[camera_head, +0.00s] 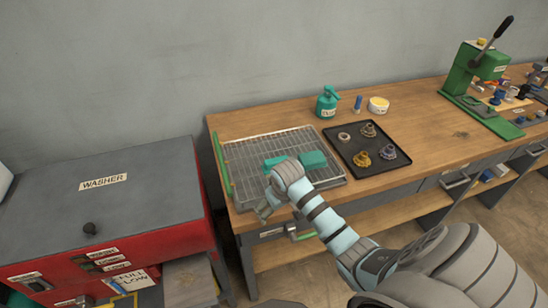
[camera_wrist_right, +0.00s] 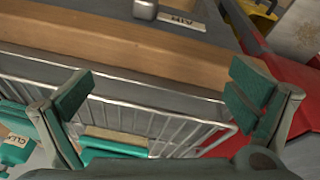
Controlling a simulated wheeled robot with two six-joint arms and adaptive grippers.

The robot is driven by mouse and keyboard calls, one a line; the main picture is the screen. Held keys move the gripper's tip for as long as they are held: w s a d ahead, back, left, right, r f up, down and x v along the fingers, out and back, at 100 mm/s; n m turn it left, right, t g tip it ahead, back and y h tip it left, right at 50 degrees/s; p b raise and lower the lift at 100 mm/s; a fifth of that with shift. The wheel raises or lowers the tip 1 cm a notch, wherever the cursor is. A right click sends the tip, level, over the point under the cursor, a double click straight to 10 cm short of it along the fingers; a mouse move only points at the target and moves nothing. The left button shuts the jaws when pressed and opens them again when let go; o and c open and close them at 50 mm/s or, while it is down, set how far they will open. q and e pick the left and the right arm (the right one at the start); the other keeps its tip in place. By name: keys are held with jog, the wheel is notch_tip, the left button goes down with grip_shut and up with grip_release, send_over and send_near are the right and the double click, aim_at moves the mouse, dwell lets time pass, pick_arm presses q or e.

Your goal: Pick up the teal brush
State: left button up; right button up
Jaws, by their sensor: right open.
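Two teal items sit in the wire rack (camera_head: 240,161) on the bench: a small one at the left (camera_head: 274,162) and a blockier one at the right (camera_head: 313,160). I cannot tell surely which is the brush. In the right wrist view, a teal item with a tan part (camera_wrist_right: 112,148) shows at the bottom, partly hidden by my gripper, and a teal item with a white label (camera_wrist_right: 12,117) is at the left edge. My right gripper (camera_head: 265,209) is open and empty over the rack's front edge; its teal-padded fingers (camera_wrist_right: 163,96) are wide apart. My left gripper is not in view.
A red and grey washer (camera_head: 100,195) stands left of the bench. Behind the rack are a teal bottle (camera_head: 327,103), a small blue item (camera_head: 358,103) and a white tub (camera_head: 378,105). A black tray (camera_head: 375,171) with several metal parts lies to the right, then a green press (camera_head: 482,65).

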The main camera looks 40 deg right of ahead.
aim_at(277, 160)
jog(key=shift+m, duration=0.5)
jog(key=w+d+r, duration=0.1)
jog(key=r, duration=0.1)
jog(key=w+d+r, duration=0.1)
jog(key=w+r, duration=0.1)
jog(key=r, duration=0.1)
jog(key=w+d+r, duration=0.1)
jog(key=w+r, duration=0.1)
jog(key=shift+d+r, duration=0.1)
jog(key=shift+r, duration=0.3)
jog(key=w+d+r+m, duration=0.1)
jog(key=w+d+r, duration=0.1)
jog(key=r, duration=0.3)
jog(key=w+d+r+m, duration=0.1)
jog(key=w+d+r, duration=0.1)
jog(key=r, duration=0.3)
jog(key=shift+y, duration=0.3)
jog(key=x, duration=0.4)
jog(key=b+x, duration=0.1)
jog(key=x, duration=0.4)
jog(key=b+x, duration=0.1)
jog(key=x, duration=0.3)
jog(key=shift+s+a+f, duration=0.15)
jog(key=shift+s+f, duration=0.05)
jog(key=shift+f, duration=0.25)
jog(key=shift+r, duration=0.1)
jog(key=c, duration=1.4)
jog(key=shift+o, duration=0.2)
jog(key=shift+r, duration=0.1)
